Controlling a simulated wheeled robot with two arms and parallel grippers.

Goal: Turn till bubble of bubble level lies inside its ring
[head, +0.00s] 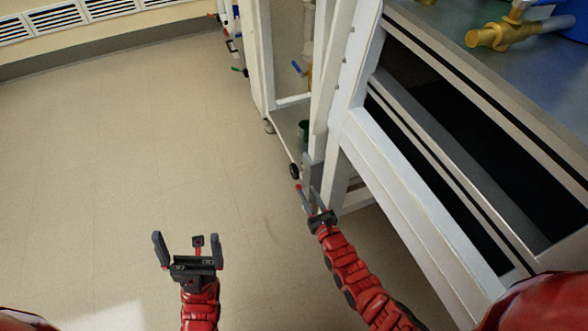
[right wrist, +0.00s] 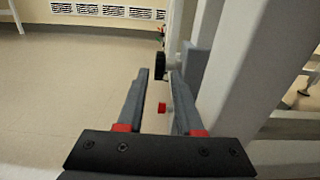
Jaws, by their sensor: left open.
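I make out no bubble level, bubble or ring in either view. My right gripper (head: 307,192) is beside the lower front post of the white frame, near a grey bracket (head: 313,170). In the right wrist view its two fingers (right wrist: 160,98) stand apart with a gap between them. A small red piece (right wrist: 162,107) shows in that gap; I cannot tell whether the fingers touch it. It seems to show in the head view too (head: 297,187), by the fingertips. My left gripper (head: 188,242) is open and empty over bare floor.
A sloped white cabinet (head: 395,195) with dark panes stands at the right. A black wheel (head: 294,172) and a green container (head: 304,130) are low by the white frame (head: 322,80). The floor (head: 110,150) at the left is clear up to the wall vents.

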